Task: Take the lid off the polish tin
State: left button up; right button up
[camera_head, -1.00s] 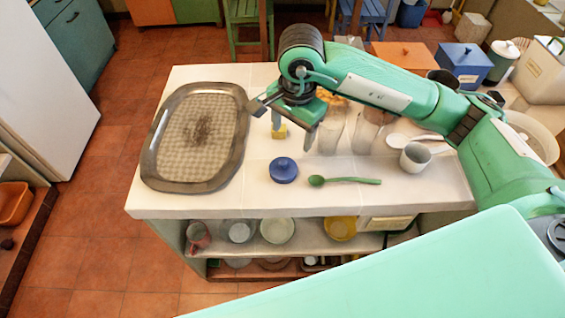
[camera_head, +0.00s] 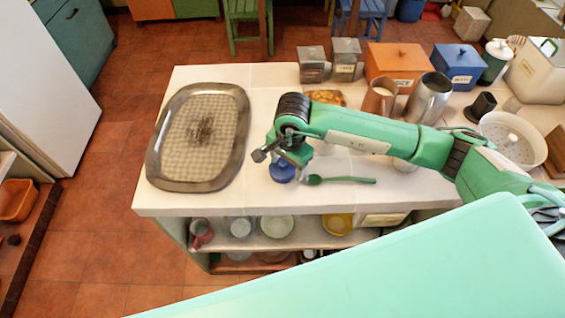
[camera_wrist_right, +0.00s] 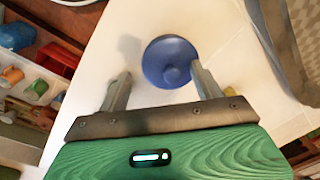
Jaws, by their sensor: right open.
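The polish tin is the round blue tin with a knobbed blue lid, on the white counter near its front edge. In the head view my right gripper partly covers the tin (camera_head: 281,174). In the right wrist view the blue lid (camera_wrist_right: 166,56) is seen from above, with its knob facing the camera; it hides the tin body. My right gripper (camera_head: 279,166) is open and empty above the tin. In the wrist view its fingertips (camera_wrist_right: 161,76) are spread either side of the lid's near part, with no clear contact. My left gripper is not in view.
A large oval tray (camera_head: 240,112) lies left of the tin. A green spoon (camera_head: 345,180) lies close to its right. Canisters, a metal jug (camera_head: 429,98) and a white colander (camera_head: 513,150) stand at the back and right. Dishes fill the shelf below the counter.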

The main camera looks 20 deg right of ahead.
jog(key=shift+f, duration=0.15)
jog(key=shift+c, duration=0.5)
jog(key=c, duration=0.9)
